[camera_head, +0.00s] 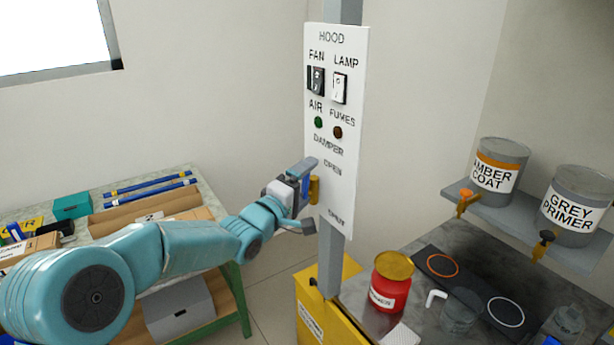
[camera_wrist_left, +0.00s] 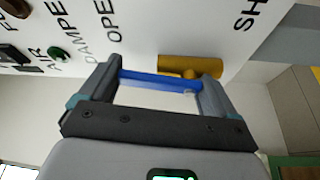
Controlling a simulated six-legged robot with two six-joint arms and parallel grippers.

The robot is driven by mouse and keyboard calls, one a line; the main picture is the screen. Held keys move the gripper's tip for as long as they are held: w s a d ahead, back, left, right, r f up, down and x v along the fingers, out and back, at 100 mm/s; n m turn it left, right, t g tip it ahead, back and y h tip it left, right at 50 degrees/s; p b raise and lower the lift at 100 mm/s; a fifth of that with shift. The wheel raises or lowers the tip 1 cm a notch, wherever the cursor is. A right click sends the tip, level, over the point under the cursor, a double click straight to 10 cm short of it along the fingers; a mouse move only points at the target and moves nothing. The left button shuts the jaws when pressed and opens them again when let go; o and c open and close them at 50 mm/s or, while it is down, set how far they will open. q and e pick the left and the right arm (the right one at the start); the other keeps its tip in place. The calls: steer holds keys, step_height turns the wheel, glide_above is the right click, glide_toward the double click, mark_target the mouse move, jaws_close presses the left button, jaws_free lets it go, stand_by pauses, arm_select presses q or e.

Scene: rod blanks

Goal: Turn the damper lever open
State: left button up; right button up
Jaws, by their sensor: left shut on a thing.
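The damper lever shows as a blue bar (camera_wrist_left: 155,80) with a brass-yellow cylinder (camera_wrist_left: 180,65) on the white hood panel (camera_head: 345,195). In the head view the blue part (camera_head: 306,187) and the yellow part (camera_head: 314,190) sit at the panel's left edge, between the OPEN and SHUT labels. My left gripper (camera_head: 303,195) is at the lever, with one finger above and one below. In the left wrist view its fingers (camera_wrist_left: 155,85) are shut on the blue bar, which spans between them. My right gripper is not in view.
The panel also carries fan (camera_head: 316,80) and lamp (camera_head: 340,87) switches and two small lights. A red pot (camera_head: 390,283) stands on the bench at right. Paint cans (camera_head: 500,168) stand on a shelf (camera_head: 520,218). A table (camera_head: 190,178) with rods is at left.

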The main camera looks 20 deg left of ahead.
arm_select(q)
steer(key=shift+w+a+n+g+y+p, duration=0.15)
steer(key=shift+a+n+g+y+p, duration=0.15)
steer(key=shift+n+p, duration=0.6)
steer(key=o, duration=1.2)
steer(key=b+v, duration=0.3)
steer(key=v, duration=1.3)
steer(key=shift+a+b, duration=0.15)
steer(key=shift+b, duration=0.25)
